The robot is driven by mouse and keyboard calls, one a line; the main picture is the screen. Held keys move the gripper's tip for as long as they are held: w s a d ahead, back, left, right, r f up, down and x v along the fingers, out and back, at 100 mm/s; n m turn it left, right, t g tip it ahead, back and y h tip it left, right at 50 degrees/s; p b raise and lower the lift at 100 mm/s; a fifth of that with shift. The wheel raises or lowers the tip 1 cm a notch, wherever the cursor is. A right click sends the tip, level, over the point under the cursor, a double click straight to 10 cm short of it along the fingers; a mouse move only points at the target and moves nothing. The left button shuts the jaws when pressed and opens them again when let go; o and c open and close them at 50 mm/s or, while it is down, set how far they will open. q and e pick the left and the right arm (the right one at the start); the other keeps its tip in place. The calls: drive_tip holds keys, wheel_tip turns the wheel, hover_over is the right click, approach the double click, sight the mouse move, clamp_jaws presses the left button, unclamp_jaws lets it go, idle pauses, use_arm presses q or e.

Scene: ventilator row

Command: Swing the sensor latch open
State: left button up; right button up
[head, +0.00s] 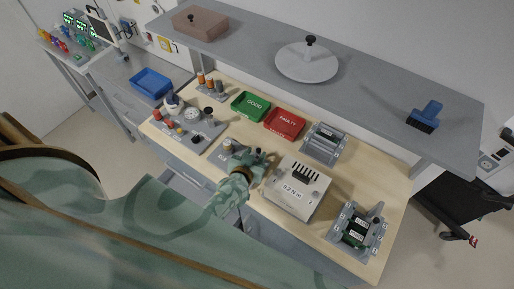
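My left gripper (257,158) is over the workbench, at the end of my green arm. It is over the right end of a small grey fixture (227,147) with a round part on top. The fingers are small and dark here, and I cannot tell whether they are open or shut or touch anything. I cannot make out the sensor latch; the gripper and wrist cover part of this spot. My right gripper is not in view.
A pale box (292,188) marked 0.2 N m stands right of the gripper. Behind are a green GOOD tray (251,105) and a red FAULTY tray (285,124). A grey panel with knobs (190,129) is left. A grey shelf (370,91) overhangs the back.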

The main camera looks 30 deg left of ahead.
use_arm(q)
drive_tip(key=p+v, duration=0.7)
drive_tip(key=v, duration=0.6)
drive_tip(key=shift+s+r+p, duration=0.15)
drive_tip(key=shift+s+p, duration=0.2)
drive_tip(key=shift+p, duration=0.05)
